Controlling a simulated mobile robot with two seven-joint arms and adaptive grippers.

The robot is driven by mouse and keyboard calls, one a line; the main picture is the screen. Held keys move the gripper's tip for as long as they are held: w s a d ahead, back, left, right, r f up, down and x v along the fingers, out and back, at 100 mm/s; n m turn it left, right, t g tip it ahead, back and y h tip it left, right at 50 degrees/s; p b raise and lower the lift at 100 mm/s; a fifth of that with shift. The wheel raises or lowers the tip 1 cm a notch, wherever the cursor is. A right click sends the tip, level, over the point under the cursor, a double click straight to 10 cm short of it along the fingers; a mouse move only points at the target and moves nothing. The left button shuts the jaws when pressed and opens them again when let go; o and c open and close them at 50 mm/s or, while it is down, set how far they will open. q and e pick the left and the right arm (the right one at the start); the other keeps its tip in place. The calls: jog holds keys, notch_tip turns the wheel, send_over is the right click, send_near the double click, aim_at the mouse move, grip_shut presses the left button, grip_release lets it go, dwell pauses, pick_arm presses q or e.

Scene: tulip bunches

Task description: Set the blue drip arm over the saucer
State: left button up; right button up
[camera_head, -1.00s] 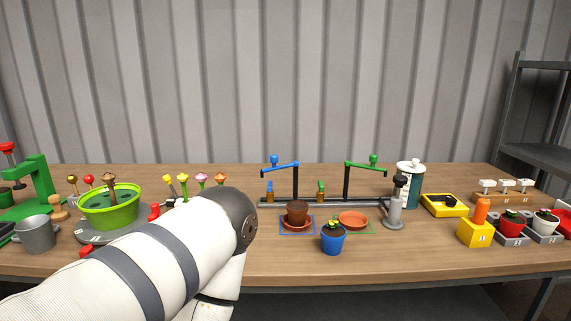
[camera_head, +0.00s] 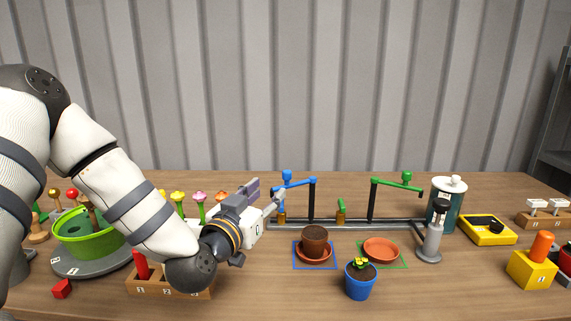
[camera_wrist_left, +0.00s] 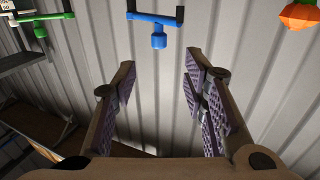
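The blue drip arm (camera_head: 298,184) sits on a dark post behind the saucers and points left, with a round blue knob (camera_head: 286,175) on top near its outer end. The terracotta saucer (camera_head: 314,259) in the blue-outlined square holds a brown pot of soil (camera_head: 314,241). My left gripper (camera_head: 279,197) is near the outer end of the blue arm, just left of it. In the left wrist view the gripper (camera_wrist_left: 160,68) is open and empty, with the blue arm (camera_wrist_left: 154,18) and knob (camera_wrist_left: 158,41) beyond the fingertips. My right gripper is out of view.
A green drip arm (camera_head: 397,185) stands to the right, behind an empty saucer (camera_head: 381,249) in a green outline. A blue pot with a yellow flower (camera_head: 360,279) stands in front. A grey stand (camera_head: 431,243) and teal canister (camera_head: 446,206) are further right.

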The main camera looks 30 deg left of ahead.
aim_at(285, 177)
pick_arm(q)
jog(key=w, duration=0.3)
jog(key=w+a+b, duration=0.1)
jog(key=w, duration=0.3)
jog(key=w+b, duration=0.1)
jog(key=w, duration=0.2)
jog(key=shift+w+a+f, duration=0.25)
jog(key=shift+a, duration=0.15)
jog(key=shift+w+a+r, duration=0.1)
jog(key=shift+w+r, duration=0.2)
jog(key=shift+w, duration=0.3)
grip_shut()
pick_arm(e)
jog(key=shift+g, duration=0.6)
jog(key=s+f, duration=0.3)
